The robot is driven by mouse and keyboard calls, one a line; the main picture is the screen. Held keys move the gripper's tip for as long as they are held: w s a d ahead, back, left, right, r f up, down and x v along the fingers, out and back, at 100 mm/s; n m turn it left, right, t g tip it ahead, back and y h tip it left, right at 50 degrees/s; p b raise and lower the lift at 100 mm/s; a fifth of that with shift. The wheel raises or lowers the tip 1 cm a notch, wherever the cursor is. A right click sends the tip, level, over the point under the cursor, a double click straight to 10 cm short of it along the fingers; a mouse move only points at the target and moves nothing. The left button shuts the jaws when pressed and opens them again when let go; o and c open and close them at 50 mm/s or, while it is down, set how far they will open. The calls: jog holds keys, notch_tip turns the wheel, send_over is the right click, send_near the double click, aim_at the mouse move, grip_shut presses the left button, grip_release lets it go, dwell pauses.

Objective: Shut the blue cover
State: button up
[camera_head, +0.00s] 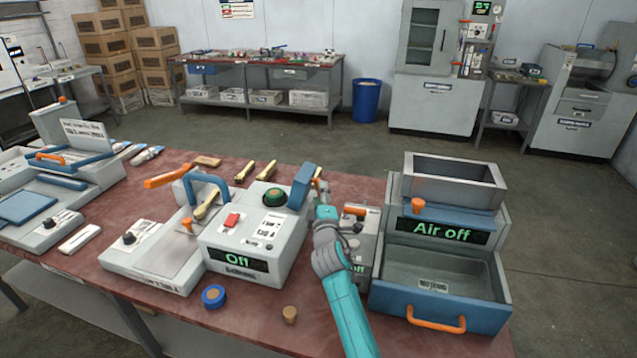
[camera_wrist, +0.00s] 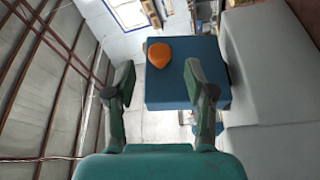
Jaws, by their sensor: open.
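The blue cover (camera_head: 301,187) stands raised on the grey press box (camera_head: 250,245), beside a round green button (camera_head: 275,196). The box's display reads "Off". In the wrist view the blue cover (camera_wrist: 185,88) faces me, with an orange knob (camera_wrist: 173,52) on it. My gripper (camera_head: 319,190) is just right of the raised cover in the head view. Its two fingers (camera_wrist: 160,76) are apart with nothing held between them. The cover appears beyond the fingertips; whether anything touches it I cannot tell.
A grey unit reading "Air off" (camera_head: 442,232) with a blue-front drawer (camera_head: 440,310) stands on the right. A smaller grey box with an orange part (camera_head: 355,211) is close behind my arm. Wooden spoons (camera_head: 265,170) lie behind the press. A blue-and-tan roll (camera_head: 213,296) lies in front.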

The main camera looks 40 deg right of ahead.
jog(key=shift+x, duration=2.95)
grip_shut()
